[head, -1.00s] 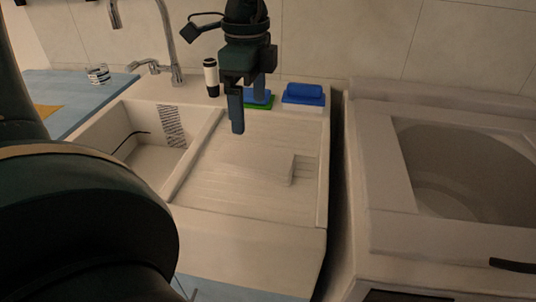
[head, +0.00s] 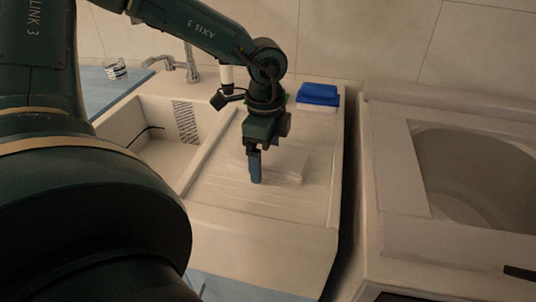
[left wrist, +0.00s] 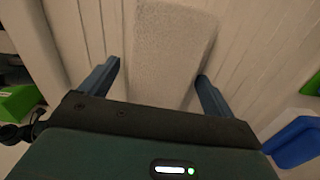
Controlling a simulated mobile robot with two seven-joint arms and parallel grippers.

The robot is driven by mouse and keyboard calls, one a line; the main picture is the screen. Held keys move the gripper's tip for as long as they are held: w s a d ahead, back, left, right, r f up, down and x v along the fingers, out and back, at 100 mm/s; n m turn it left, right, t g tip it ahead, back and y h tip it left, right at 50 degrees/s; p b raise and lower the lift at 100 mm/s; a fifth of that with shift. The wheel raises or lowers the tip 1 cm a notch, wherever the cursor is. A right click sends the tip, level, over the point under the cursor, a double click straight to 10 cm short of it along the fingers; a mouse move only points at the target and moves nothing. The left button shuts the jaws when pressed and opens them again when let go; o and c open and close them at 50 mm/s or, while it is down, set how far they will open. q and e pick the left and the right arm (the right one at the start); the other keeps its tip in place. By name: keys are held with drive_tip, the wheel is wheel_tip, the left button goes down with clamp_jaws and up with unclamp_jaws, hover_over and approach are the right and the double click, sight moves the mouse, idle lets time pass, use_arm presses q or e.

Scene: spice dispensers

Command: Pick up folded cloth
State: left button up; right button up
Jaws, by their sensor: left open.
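The folded cloth (head: 290,163) is pale, nearly the colour of the ribbed drainboard it lies on. It also shows in the left wrist view (left wrist: 172,45), flat with a fuzzy surface. My left gripper (head: 255,180) points down over the drainboard, hiding part of the cloth in the head view. In the left wrist view its two blue fingers (left wrist: 157,80) are apart, one on each side of the cloth's near part, with nothing held. Whether the fingertips touch the drainboard I cannot tell. My right gripper is not in view.
A sink basin (head: 160,155) with a tap (head: 190,62) is left of the drainboard. A blue-topped sponge (head: 318,94) stands at the back. A white-and-black bottle (head: 226,76) is partly behind my arm. A machine with a round opening (head: 480,170) stands to the right, across a narrow gap.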

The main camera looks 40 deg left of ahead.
use_arm(q)
drive_tip(key=shift+c, duration=0.6)
drive_tip(key=shift+c, duration=1.4)
drive_tip(key=c, duration=0.7)
drive_tip(key=shift+r, duration=0.1)
